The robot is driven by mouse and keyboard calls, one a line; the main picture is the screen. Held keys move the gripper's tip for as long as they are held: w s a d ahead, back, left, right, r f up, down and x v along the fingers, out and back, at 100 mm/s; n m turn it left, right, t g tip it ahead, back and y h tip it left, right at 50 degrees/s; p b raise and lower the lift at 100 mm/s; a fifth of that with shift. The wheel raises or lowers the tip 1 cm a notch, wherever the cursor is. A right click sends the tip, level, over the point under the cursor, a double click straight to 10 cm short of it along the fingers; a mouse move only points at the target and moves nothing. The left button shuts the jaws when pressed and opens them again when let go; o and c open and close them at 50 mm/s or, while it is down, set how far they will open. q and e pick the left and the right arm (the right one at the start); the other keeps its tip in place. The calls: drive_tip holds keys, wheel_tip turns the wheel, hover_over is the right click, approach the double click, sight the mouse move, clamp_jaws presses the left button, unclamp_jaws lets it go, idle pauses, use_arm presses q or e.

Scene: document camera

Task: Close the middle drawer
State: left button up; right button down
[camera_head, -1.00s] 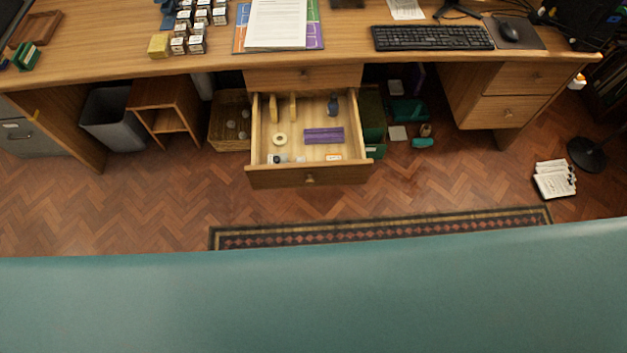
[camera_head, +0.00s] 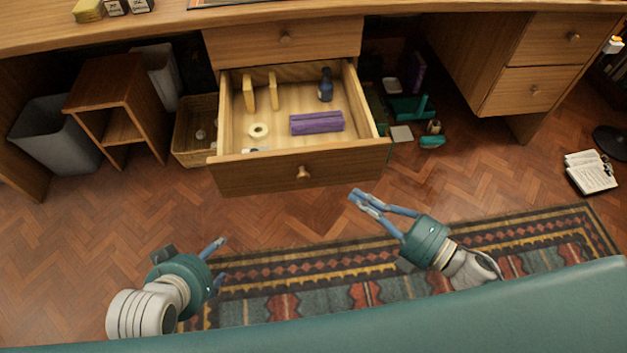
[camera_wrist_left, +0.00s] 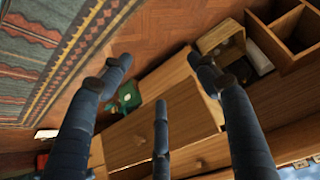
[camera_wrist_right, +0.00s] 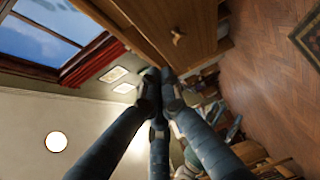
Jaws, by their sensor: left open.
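The middle drawer (camera_head: 262,172) hangs open under the desk, below a shut drawer (camera_head: 285,40). Its front has a round knob (camera_head: 303,172). Inside are a purple case (camera_head: 317,122), a tape roll (camera_head: 259,130), a dark blue bottle (camera_head: 326,85) and yellow blocks (camera_head: 249,92). My left gripper (camera_head: 220,262) is open and empty, low and left in front of the drawer. My right gripper (camera_head: 364,202) looks shut and empty, just in front of and right of the drawer front, apart from it in the head view. Wooden fronts and knobs show in both wrist views.
A grey bin (camera_head: 55,135), a wooden stand (camera_head: 118,105) and a wicker basket (camera_head: 192,135) stand left of the drawer. Green items (camera_head: 410,108) lie to its right. A patterned rug (camera_head: 330,275) covers the floor in front. A right-hand drawer unit (camera_head: 530,90) is shut.

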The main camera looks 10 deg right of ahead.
drive_tip(key=a+n, duration=0.1)
approach(301, 154)
drive_tip(key=a, duration=0.3)
use_arm(q)
drive_tip(key=w+d+r+t+h+b, duration=0.1)
drive_tip(key=w+d+r+t, duration=0.1)
drive_tip(key=w+r+t, duration=0.2)
drive_tip(key=shift+w+d+r+b, duration=0.15)
drive_tip(key=shift+w+r+b, duration=0.2)
drive_tip(key=shift+w+r, duration=0.85)
use_arm(e)
drive_tip(key=shift+w+a+f+y, duration=0.1)
drive_tip(key=shift+w+a+y, duration=0.1)
drive_tip(key=shift+w, duration=0.75)
drive_tip(key=shift+w+a+y, duration=0.1)
drive_tip(key=shift+w+y, duration=0.1)
drive_tip(key=shift+w, duration=0.75)
use_arm(q)
drive_tip(key=shift+w+f, duration=0.1)
use_arm(e)
drive_tip(key=shift+w, duration=0.15)
